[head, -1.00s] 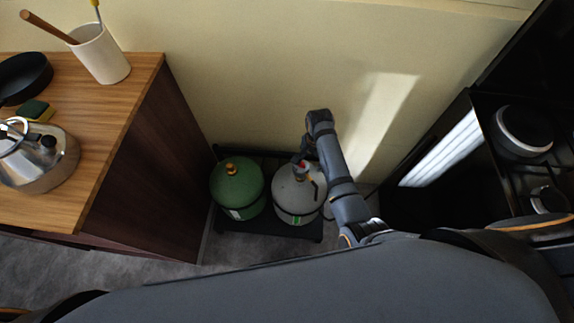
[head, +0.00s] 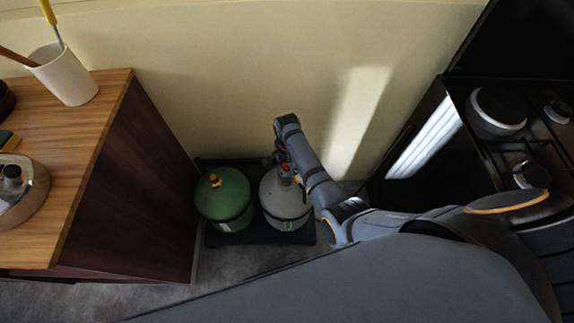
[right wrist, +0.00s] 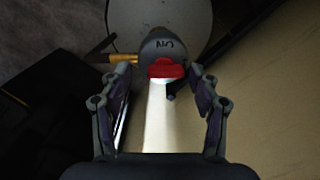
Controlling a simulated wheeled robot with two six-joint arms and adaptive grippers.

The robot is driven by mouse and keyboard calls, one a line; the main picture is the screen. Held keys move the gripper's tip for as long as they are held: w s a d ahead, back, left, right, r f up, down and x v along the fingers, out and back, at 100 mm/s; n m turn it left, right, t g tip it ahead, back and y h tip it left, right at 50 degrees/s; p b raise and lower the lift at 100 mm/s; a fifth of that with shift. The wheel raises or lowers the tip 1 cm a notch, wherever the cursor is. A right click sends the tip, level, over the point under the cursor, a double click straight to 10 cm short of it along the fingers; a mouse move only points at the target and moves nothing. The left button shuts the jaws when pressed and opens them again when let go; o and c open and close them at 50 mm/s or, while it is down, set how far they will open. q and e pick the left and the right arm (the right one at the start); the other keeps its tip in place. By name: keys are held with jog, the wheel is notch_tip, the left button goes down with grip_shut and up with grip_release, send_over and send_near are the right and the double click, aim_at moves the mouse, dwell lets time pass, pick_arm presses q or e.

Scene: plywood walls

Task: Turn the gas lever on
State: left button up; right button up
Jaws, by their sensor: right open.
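The grey gas cylinder (head: 284,203) stands on a dark low base by the wall. In the right wrist view its top (right wrist: 190,15) lies behind a grey regulator (right wrist: 163,46) with dark lettering that looks like an upside-down "ON". The red gas lever (right wrist: 166,69) is on the near end of the regulator. My right gripper (right wrist: 160,72) is open, with one finger on each side of the lever and a gap on both sides. In the head view my right gripper (head: 281,160) is above the grey cylinder and partly hides the regulator. My left gripper is out of view.
A green cylinder (head: 223,198) stands left of the grey one. A wooden-topped cabinet (head: 97,115) with a white cup (head: 63,76) is at the left. A black stove (head: 520,140) is at the right. The plain wall (head: 215,80) rises close behind the cylinders.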

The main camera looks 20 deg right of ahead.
jog(key=shift+f, duration=0.1)
jog(key=c, duration=1.2)
jog(key=shift+o, duration=0.2)
jog(key=shift+s, duration=0.1)
jog(key=n+p, duration=0.2)
jog(key=shift+r+n+p, duration=0.2)
jog(key=shift+n+p, duration=0.15)
jog(key=shift+n, duration=0.05)
jog(key=n+p, duration=0.2)
jog(key=n, duration=0.2)
jog(key=shift+f+p, duration=0.1)
jog(key=shift+p, duration=0.2)
jog(key=n+p, duration=0.1)
jog(key=n, duration=0.4)
jog(key=shift+n+p, duration=0.4)
jog(key=n+p, duration=0.1)
jog(key=n, duration=0.4)
jog(key=shift+n, duration=0.3)
